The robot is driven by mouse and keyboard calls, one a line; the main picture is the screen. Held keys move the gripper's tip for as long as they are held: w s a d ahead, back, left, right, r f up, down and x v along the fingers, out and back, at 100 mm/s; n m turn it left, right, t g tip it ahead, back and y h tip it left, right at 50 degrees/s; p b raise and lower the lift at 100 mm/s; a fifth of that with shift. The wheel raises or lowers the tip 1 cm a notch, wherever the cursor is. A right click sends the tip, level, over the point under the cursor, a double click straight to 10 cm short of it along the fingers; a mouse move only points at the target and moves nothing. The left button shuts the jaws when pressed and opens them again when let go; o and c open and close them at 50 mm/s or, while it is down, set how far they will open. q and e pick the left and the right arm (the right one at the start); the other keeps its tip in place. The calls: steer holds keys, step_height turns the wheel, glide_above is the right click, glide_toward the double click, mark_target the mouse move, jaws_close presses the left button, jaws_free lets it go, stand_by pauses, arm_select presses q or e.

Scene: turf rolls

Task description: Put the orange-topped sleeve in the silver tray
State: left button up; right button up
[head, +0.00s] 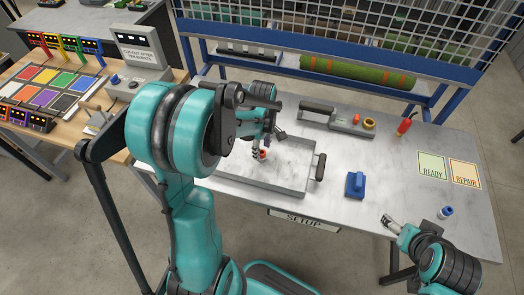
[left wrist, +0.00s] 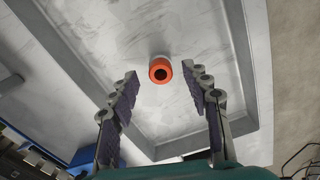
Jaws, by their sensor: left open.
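The orange-topped sleeve (head: 263,154) is inside the silver tray (head: 248,184), on the tray floor. In the left wrist view the sleeve (left wrist: 160,69) shows its orange ring and dark hole from above, within the walls of the tray (left wrist: 195,142). My left gripper (head: 267,144) is over the tray with its fingers apart.
A blue block-shaped item (head: 355,184) stands right of the tray. A grey fixture (head: 345,121) lies behind it, with a red cylinder (head: 404,127) to the right. A blue-topped sleeve (head: 445,212) is near my right arm. READY (head: 432,168) and REPAIR (head: 465,174) cards lie at the right.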

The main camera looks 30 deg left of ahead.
mark_target(262, 152)
arm_select(q)
step_height(262, 152, up, 9)
steer(key=p, duration=0.2)
steer(key=s+d+r+m+t, duration=0.3)
steer(key=s+d+m, duration=0.2)
steer(key=m, duration=0.4)
steer(key=s+d+r+m+t, duration=0.3)
steer(key=s+d+m+t, duration=0.1)
steer(key=m, duration=0.4)
steer(key=shift+s+d+m, duration=0.4)
steer(key=shift+s+d, duration=0.4)
steer(key=shift+s, duration=0.25)
step_height(262, 152, down, 4)
steer(key=b, duration=0.4)
steer(key=shift+f, duration=0.2)
